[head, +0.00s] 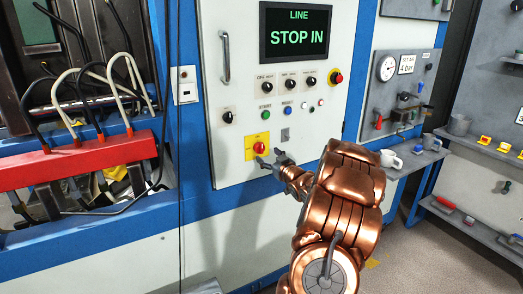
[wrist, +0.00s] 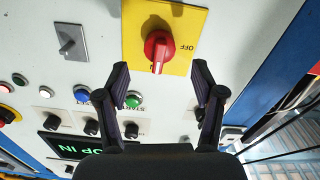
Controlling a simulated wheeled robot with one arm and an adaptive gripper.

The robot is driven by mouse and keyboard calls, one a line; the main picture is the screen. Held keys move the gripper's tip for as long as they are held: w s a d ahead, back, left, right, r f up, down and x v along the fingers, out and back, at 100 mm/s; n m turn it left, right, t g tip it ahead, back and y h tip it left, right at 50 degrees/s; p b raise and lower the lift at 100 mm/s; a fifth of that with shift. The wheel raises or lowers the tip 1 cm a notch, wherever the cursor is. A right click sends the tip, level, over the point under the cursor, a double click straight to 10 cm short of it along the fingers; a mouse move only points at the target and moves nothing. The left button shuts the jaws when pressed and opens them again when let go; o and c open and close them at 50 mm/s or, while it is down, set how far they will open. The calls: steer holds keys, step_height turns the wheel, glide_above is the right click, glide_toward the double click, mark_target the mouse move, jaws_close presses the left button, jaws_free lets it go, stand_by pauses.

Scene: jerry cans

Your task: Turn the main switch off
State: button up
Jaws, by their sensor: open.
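The main switch (head: 260,147) is a red rotary knob on a yellow plate (head: 250,153), low on the white control panel. In the wrist view the red knob (wrist: 158,46) shows near the top middle, with its grip bar roughly upright in the picture. The word OFF is printed on the yellow plate to the right of it there. My gripper (head: 269,157) is open and empty in front of the panel, close to the switch. In the wrist view its two fingers (wrist: 161,76) stand apart, one to each side below the knob, with nothing between them.
A display (head: 297,32) reads LINE STOP IN. Several small knobs and coloured buttons lie above the switch, and a grey toggle (head: 285,134) is beside it. A red manifold (head: 75,158) with hoses is at left. Mugs (head: 390,158) stand on a shelf at right.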

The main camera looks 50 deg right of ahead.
mark_target(262, 151)
steer(key=shift+p+x, duration=0.8)
steer(key=shift+x, duration=2.15)
steer(key=shift+c, duration=0.3)
steer(key=c, duration=1.1)
